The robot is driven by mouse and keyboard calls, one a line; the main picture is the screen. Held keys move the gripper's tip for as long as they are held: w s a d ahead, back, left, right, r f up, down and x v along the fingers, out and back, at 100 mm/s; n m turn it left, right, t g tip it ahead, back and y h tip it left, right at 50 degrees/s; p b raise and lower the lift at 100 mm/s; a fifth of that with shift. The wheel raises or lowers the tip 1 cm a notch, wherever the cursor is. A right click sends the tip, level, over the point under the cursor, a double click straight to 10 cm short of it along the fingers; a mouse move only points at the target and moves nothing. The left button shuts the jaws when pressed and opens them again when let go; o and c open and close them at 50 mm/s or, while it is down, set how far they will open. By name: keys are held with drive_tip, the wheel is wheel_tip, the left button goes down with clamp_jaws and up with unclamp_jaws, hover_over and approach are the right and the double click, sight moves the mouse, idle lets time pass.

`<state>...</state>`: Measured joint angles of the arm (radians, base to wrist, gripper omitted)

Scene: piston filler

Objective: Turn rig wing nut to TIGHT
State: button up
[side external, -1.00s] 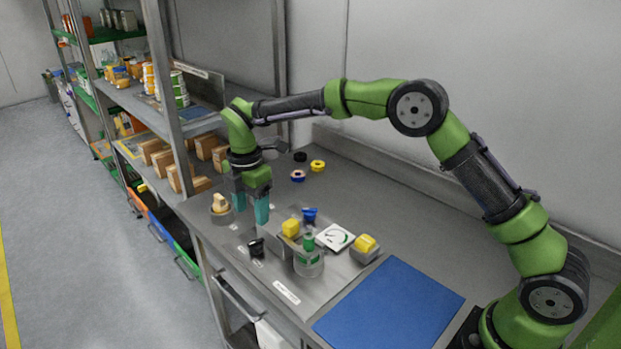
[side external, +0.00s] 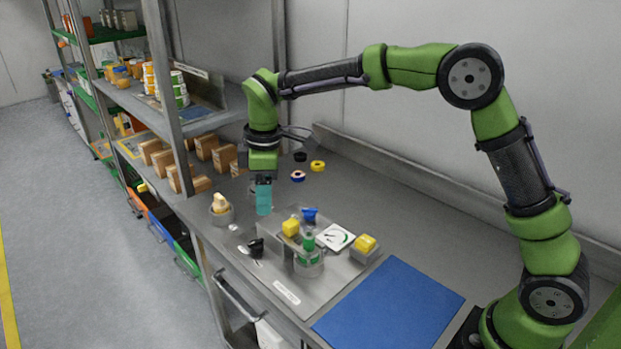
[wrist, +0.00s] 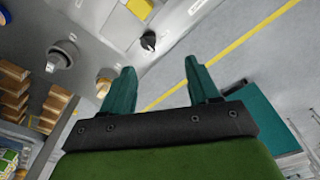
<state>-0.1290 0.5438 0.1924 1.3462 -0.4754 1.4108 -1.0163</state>
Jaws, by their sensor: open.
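The rig is a grey metal plate (side external: 283,277) on the bench with several small parts on it. A black winged knob (side external: 256,248) sits at its left front; it also shows in the wrist view (wrist: 148,41). A blue winged part (side external: 310,214) sits at the back of the rig. I cannot tell for certain which is the wing nut, nor read the TIGHT mark. My gripper (side external: 264,211) is above the bench, behind and left of the rig, touching nothing visible. Its teal fingers are apart and empty in the wrist view (wrist: 157,73).
A tan piece in a grey holder (side external: 221,206) is left. A blue mat (side external: 390,303) lies right. Shelves with boxes stand left.

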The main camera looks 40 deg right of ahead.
drive_tip(key=s+d+r+m+t, duration=0.1)
drive_tip(key=s+d+r+m, duration=0.1)
drive_tip(key=s+m, duration=0.4)
drive_tip(key=s+d+r+m+t+y, duration=0.1)
drive_tip(key=s+d+m, duration=0.4)
drive_tip(key=s, duration=0.6)
drive_tip(key=shift+r+m+t, duration=0.6)
drive_tip(key=shift+r+m, duration=0.1)
